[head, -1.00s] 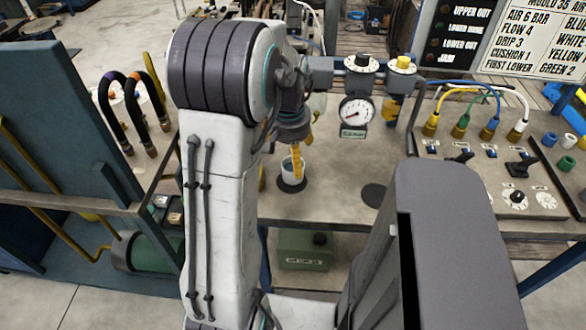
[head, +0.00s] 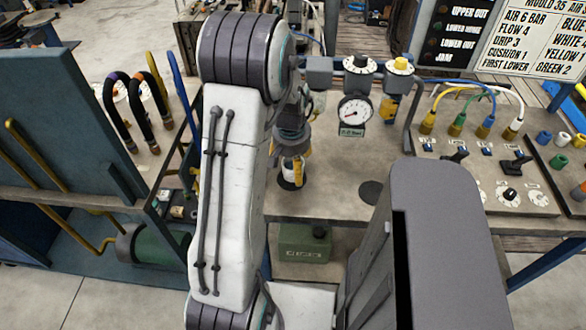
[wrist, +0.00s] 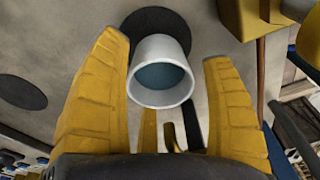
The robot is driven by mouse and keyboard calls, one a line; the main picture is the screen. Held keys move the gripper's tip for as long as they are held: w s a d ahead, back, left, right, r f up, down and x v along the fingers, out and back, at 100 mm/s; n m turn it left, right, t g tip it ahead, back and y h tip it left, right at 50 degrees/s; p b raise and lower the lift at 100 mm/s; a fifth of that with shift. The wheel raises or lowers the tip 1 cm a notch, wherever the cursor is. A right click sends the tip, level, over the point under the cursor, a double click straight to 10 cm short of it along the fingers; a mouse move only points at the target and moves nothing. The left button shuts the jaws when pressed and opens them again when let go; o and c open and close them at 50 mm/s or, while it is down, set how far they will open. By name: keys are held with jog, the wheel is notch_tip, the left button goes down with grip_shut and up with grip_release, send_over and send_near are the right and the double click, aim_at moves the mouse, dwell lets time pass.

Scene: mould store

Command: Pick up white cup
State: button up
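The white cup (head: 288,166) stands upright on a dark round pad (head: 287,184) on the bench, partly hidden by my gripper (head: 297,177) in the head view. In the wrist view the cup (wrist: 160,98) shows its pale rim and blue-grey inside. My gripper (wrist: 165,55) has yellow fingers, spread open on either side of the cup. The left finger is close to the cup wall; a clear gap shows at the right finger. I cannot tell whether the left finger touches it.
A pressure gauge (head: 355,109) and valve knobs hang on a rail right of my gripper. A second dark pad (head: 371,193) lies bare to the right. A control panel (head: 490,180) with coloured hoses stands farther right. Black curved hoses (head: 118,108) rise at left.

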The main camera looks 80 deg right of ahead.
jog(key=c, duration=1)
jog(key=shift+r, duration=0.15)
